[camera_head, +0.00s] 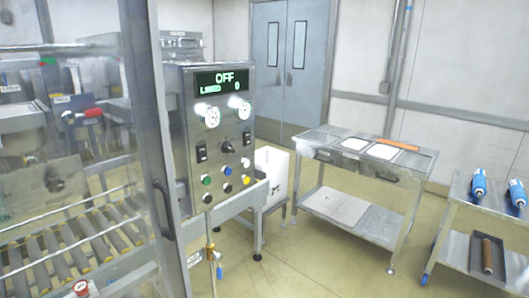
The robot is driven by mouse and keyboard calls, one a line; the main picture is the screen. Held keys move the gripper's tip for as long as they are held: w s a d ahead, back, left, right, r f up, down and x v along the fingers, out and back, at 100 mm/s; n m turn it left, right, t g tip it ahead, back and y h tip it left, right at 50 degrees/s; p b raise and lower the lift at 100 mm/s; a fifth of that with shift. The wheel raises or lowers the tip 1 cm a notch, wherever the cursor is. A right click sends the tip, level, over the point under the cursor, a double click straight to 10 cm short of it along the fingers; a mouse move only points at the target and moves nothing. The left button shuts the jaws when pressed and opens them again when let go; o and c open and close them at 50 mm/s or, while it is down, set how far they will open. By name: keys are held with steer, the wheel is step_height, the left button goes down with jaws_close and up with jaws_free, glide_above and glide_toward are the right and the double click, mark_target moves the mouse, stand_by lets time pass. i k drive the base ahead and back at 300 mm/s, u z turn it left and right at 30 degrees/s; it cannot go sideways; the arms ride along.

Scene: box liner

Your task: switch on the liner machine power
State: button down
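The liner machine's control panel (219,135) stands left of centre, a grey metal box facing right. Its display (222,81) reads "OFF" in green letters, with a smaller line and a 0 below. Two round white dials (212,117) sit under the display. Below them are a black rotary knob (227,147), dark rocker-type switches (201,151) and several coloured push buttons (226,187). I cannot read the labels, so I cannot tell which control is the power switch. My gripper is not in view.
A framed clear door with a dark handle (164,211) stands close on the left, before a roller conveyor (70,245). A steel table (408,177) stands right of centre. A cart (459,249) with blue bottles is at far right. The floor between is clear.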

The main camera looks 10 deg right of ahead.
mark_target(203, 156)
steer(key=z, duration=0.15)
steer(key=i, duration=1.3)
steer(key=u, duration=0.4)
